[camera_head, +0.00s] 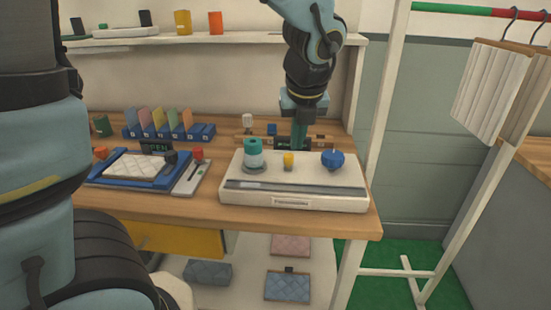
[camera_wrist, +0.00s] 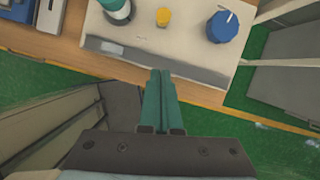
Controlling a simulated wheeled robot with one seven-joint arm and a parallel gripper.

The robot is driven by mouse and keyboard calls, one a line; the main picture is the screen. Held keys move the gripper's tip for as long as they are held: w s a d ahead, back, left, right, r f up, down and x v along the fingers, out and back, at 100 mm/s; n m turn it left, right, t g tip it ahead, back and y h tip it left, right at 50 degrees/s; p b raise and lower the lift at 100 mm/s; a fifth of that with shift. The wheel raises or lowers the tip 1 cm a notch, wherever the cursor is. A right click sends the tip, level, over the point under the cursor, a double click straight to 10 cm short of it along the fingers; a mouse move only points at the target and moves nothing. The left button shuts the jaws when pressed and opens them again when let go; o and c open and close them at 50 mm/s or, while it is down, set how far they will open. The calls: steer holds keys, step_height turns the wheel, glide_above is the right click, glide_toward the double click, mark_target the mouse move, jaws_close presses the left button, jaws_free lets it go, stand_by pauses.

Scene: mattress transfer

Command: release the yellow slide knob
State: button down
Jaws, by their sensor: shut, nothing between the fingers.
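The yellow slide knob (camera_head: 288,160) stands upright on the white console (camera_head: 340,186), between a teal-topped knob (camera_head: 253,152) and a blue knob (camera_head: 332,159). It also shows near the top of the wrist view (camera_wrist: 163,17). My gripper (camera_head: 299,148) points down, with its two green fingers together and nothing between them. In the wrist view the fingertips (camera_wrist: 161,72) overlap the console's front part, below the yellow knob in the picture and apart from it. Their exact height above the console is hard to tell.
A blue tray with a quilted white pad (camera_head: 137,167) lies left of the console, beside a panel with a red knob (camera_head: 197,153). A blue rack of coloured cards (camera_head: 167,131) stands behind. The wooden table's front edge (camera_head: 240,218) is clear. A rail with hanging cloths (camera_head: 492,85) stands right.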

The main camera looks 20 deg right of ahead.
mark_target(288, 162)
stand_by(0.3)
steer(key=x, duration=1)
steer(key=shift+f+p, duration=0.1)
steer(key=shift+p, duration=0.2)
steer(key=w+p, duration=0.1)
steer(key=w, duration=0.1)
steer(key=shift+w+d+r+p, duration=0.25)
steer(key=shift+p, duration=0.1)
steer(key=shift+w+d+f, duration=0.15)
steer(key=shift+w+d, duration=0.1)
steer(key=shift+w, duration=0.45)
